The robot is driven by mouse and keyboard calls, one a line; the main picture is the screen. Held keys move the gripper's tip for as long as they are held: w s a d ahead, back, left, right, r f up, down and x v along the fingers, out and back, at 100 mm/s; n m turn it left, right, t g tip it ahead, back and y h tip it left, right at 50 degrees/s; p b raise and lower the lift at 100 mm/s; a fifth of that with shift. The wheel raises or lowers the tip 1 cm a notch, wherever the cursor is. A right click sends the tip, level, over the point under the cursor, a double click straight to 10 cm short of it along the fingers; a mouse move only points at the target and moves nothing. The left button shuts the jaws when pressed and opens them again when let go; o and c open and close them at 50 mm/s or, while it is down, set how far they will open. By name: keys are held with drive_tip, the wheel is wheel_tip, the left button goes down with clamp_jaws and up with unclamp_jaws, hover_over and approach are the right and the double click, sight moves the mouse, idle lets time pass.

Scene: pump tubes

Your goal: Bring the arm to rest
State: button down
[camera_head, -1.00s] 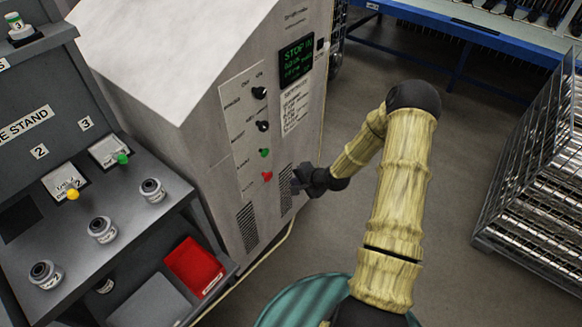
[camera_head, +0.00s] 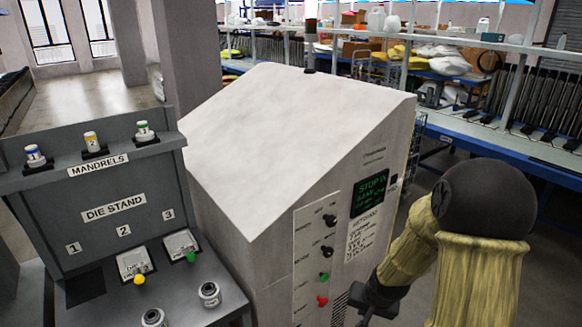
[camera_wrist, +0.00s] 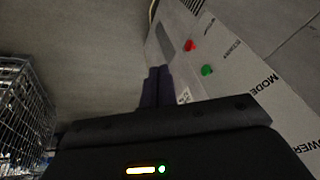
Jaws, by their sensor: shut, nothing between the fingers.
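My gripper (camera_wrist: 157,88) shows in the wrist view with its two dark fingers close together, shut and empty. In the head view my gripper (camera_head: 368,312) is at the bottom edge, only partly in frame, by the lower right of the machine's control panel. The light grey machine (camera_head: 275,130) stands in the middle, with a green-lit screen (camera_head: 371,192), black knobs, a green button (camera_head: 324,277) and a red button (camera_head: 322,301). The wrist view also shows the red button (camera_wrist: 190,45) and green button (camera_wrist: 207,70). I cannot tell whether my gripper touches the panel.
The die stand (camera_head: 112,208) with labelled places and several small mandrels is at the left. A blue-edged bench (camera_head: 500,145) with racks runs behind at the right. A wire cage (camera_wrist: 25,105) stands at the left of the wrist view. Open floor lies between cage and machine.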

drive_tip(key=s+a+r+n+g+p, duration=0.1)
drive_tip(key=s+a+r+n+p, duration=0.1)
drive_tip(key=s+r, duration=0.9)
drive_tip(key=shift+s+a+r+n, duration=0.35)
drive_tip(key=shift+s+a+n, duration=0.25)
drive_tip(key=shift+s+n, duration=0.3)
drive_tip(key=shift+w, duration=0.1)
drive_tip(key=shift+a, duration=0.1)
